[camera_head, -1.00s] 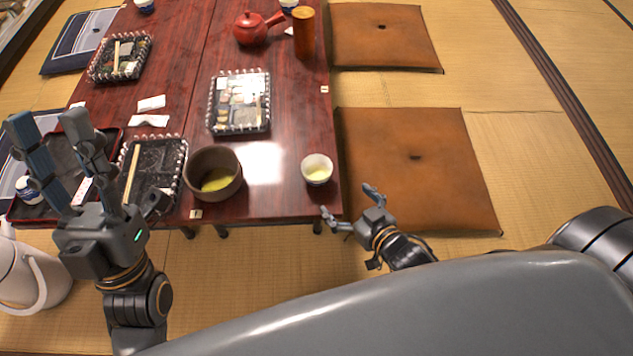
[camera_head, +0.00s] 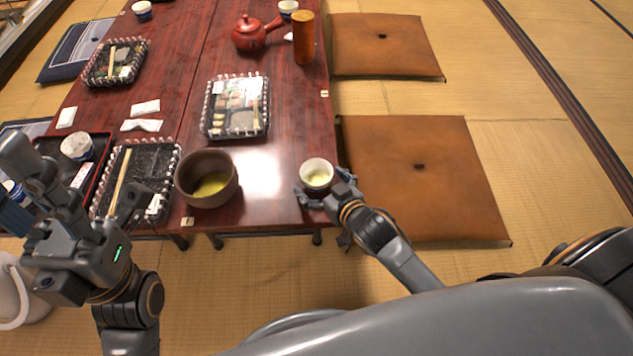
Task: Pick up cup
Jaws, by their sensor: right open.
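The small white cup (camera_head: 316,173) holds yellow-green tea and stands upright near the front right corner of the table (camera_head: 264,205). My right gripper (camera_head: 318,186) is open, with one finger at the near left side of the cup and the other at its right side. The cup lies between the fingers; whether they touch it I cannot tell. My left gripper (camera_head: 75,200) is at the left, above the table's front edge and away from the cup. Its fingers look spread apart, with nothing between them.
A dark brown bowl (camera_head: 207,179) of green tea stands left of the cup. A bento tray (camera_head: 236,106) lies behind it. A red teapot (camera_head: 250,33) and wooden cylinder (camera_head: 304,38) stand at the back. Brown cushions (camera_head: 420,170) lie on the floor to the right.

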